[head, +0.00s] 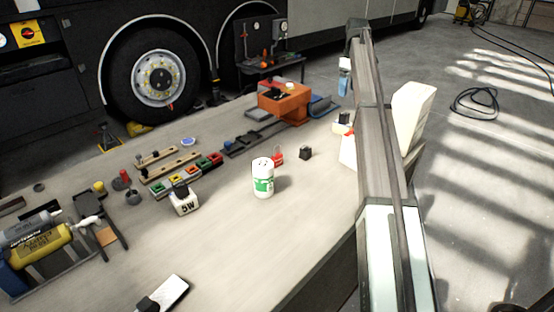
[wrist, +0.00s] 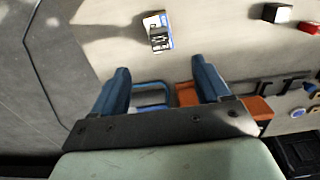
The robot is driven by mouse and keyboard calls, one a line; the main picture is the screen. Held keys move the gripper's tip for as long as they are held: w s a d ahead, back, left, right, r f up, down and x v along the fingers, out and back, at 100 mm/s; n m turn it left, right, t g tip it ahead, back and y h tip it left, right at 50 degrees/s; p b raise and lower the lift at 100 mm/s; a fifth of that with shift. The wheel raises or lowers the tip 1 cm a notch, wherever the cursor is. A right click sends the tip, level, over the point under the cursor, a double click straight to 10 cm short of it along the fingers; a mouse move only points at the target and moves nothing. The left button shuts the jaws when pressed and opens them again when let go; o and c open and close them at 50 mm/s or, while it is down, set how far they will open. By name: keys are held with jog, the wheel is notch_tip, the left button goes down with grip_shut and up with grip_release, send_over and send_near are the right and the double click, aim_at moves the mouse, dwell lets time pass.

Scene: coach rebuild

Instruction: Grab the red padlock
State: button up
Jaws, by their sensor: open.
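The red padlock (head: 277,156) stands on the workbench (head: 235,240), just behind a white and green canister (head: 263,180) that partly covers it in the head view. A red piece, which looks like the same padlock (wrist: 310,27), is at the top right of the wrist view, cut off by the edge. My gripper (wrist: 160,64) is open, with nothing between its two blue fingers. It is above the far right end of the bench, well away from the padlock. In the head view my arm hides part of the gripper.
A small black block (head: 305,153) stands right of the padlock. A white and blue box (wrist: 157,32) lies ahead of my fingers. An orange bin (head: 285,98) and a blue tray (wrist: 150,94) are at the bench's far end. The near right bench is clear.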

jog(key=a, duration=0.6)
jog(key=n+t+y, duration=0.1)
jog(key=t+y, duration=0.1)
jog(key=y, duration=0.2)
send_near(275, 154)
jog(key=w+f, duration=0.1)
jog(key=w+a+f, duration=0.1)
jog(key=f, duration=0.1)
jog(key=w+f, duration=0.1)
jog(key=f, duration=0.1)
jog(key=shift+a+f, duration=0.25)
jog(key=shift+a, duration=0.15)
jog(key=shift+s+x, duration=0.15)
jog(key=shift+x, duration=1.2)
jog(key=shift+s+x, duration=0.1)
jog(key=shift+x, duration=1.25)
jog(key=shift+d, duration=0.1)
jog(key=c, duration=1.1)
